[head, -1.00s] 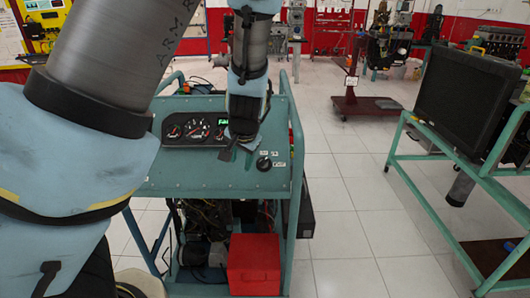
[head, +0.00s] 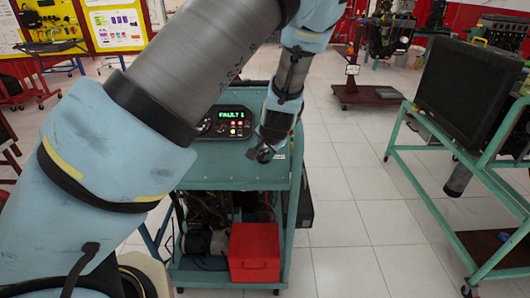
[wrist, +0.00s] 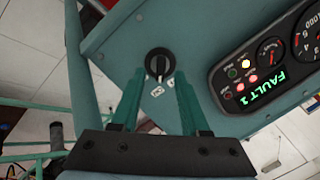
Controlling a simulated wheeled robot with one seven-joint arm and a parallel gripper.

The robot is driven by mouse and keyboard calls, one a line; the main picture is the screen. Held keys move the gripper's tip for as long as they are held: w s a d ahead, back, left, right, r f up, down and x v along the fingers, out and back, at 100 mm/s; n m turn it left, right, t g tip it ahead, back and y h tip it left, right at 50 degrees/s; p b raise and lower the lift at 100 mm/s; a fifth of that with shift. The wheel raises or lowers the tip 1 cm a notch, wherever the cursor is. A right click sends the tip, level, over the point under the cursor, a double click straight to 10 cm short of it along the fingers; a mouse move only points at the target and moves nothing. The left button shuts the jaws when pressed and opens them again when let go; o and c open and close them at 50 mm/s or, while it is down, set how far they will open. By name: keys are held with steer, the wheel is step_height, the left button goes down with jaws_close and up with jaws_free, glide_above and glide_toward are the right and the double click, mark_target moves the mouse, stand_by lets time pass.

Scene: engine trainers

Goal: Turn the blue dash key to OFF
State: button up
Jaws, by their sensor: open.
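The dash key (wrist: 159,62) is a round black switch with a raised grip, on the blue-green dash panel (wrist: 130,40). In the wrist view its grip points down the picture, toward small white labels whose text I cannot read. My gripper (wrist: 159,75) is open, with one finger to each side of the key's lower part. I cannot tell whether either finger touches it.
The gauge cluster (wrist: 270,70) beside the key shows a green FAULT display and lit red and yellow lamps. A red box (head: 254,252) sits on the stand's lower shelf.

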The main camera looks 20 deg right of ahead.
steer(key=shift+x, duration=1.45)
jaws_close()
